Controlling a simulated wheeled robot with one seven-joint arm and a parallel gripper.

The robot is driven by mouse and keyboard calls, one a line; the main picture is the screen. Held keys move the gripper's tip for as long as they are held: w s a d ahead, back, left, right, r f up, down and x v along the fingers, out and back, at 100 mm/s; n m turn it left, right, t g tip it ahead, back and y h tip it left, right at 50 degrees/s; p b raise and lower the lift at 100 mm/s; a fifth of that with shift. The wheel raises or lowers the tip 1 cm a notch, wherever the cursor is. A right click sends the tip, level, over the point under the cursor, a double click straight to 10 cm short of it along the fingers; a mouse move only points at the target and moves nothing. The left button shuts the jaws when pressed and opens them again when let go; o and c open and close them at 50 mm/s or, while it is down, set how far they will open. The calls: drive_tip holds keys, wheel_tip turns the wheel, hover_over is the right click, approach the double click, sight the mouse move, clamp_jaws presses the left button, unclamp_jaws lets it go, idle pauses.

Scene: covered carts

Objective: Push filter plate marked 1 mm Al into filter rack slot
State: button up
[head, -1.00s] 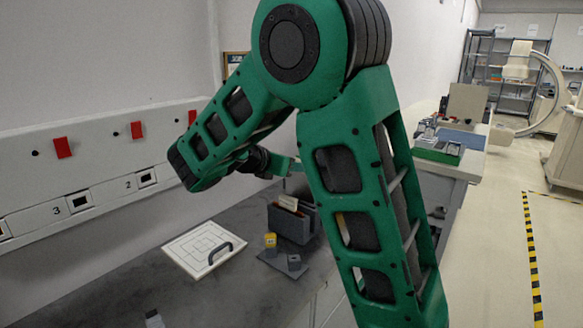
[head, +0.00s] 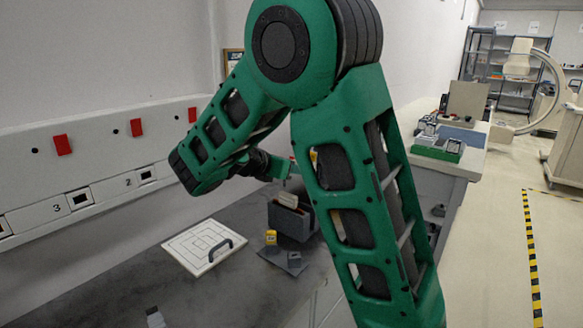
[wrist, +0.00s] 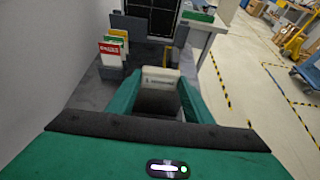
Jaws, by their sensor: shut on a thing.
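My gripper (wrist: 160,100) shows in the wrist view with its green fingers either side of a pale plate (wrist: 160,78), and is shut on it. Small marking on the plate's upper face is too blurred to read. In the head view my gripper (head: 284,172) is partly hidden behind my arm. A dark grey box-like rack (head: 290,224) stands on the bench below it, with a pale plate (head: 288,200) showing at its top. The wrist view has a dark holder (wrist: 109,72) at the left with red-and-white, green and yellow plates (wrist: 114,44). I cannot tell which slot the held plate faces.
A white board with a black handle (head: 204,246) lies left of the rack. A yellow-topped block (head: 270,237) and a flat grey piece (head: 288,261) sit in front. A wall panel (head: 90,190) runs behind. A green tray (head: 438,150) stands on the far counter. Open floor lies right.

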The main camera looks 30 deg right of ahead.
sight(300, 189)
drive_tip(key=shift+f, duration=3.75)
drive_tip(key=shift+r, duration=0.1)
wheel_tip(300, 189, up, 8)
idle(1.9)
drive_tip(key=shift+f, duration=0.4)
idle(1.5)
